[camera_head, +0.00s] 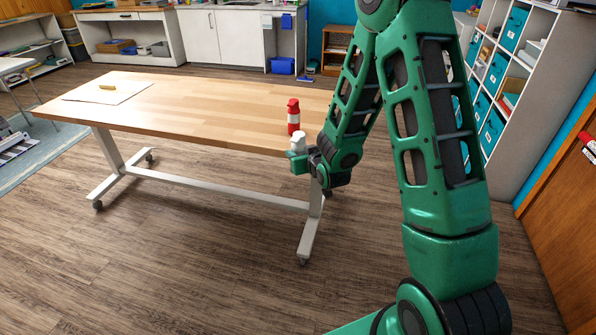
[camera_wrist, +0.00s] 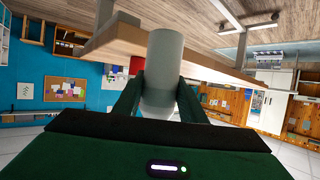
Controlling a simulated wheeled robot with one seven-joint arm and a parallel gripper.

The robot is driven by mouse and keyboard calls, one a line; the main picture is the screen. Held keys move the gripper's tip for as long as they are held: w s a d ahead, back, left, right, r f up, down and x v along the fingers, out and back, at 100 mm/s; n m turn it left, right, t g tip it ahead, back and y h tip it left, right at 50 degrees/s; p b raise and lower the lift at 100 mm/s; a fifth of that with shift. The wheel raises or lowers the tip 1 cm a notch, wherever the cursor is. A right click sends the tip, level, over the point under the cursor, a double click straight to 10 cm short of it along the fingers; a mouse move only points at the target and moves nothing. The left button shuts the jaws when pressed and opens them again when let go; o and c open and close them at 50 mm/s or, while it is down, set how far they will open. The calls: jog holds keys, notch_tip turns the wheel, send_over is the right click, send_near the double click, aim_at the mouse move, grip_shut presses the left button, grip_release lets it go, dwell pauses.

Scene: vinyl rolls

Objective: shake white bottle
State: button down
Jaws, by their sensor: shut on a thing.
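The white bottle (camera_head: 298,142) is in my gripper (camera_head: 303,162), at the table's right end in the head view. In the wrist view the bottle (camera_wrist: 163,75) looks pale grey and stands between the two fingers of my gripper (camera_wrist: 158,98), which are shut on it. The wrist view is turned over, with the floor at the top. My arm hides part of the table's right end, and I cannot tell whether the bottle touches the table edge.
A red bottle (camera_head: 293,116) with a white band stands on the wooden table (camera_head: 200,110), just behind the white bottle. A paper sheet (camera_head: 108,91) lies at the table's far left. The middle of the tabletop is clear. White shelves (camera_head: 545,75) stand at the right.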

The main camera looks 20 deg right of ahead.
notch_tip(320, 180, down, 6)
jog(key=shift+f, duration=0.1)
notch_tip(320, 180, up, 8)
jog(key=shift+f, duration=0.15)
notch_tip(320, 180, down, 8)
jog(key=shift+r, duration=0.2)
notch_tip(320, 180, up, 8)
jog(key=shift+f, duration=0.2)
notch_tip(320, 180, down, 8)
jog(key=shift+r, duration=0.3)
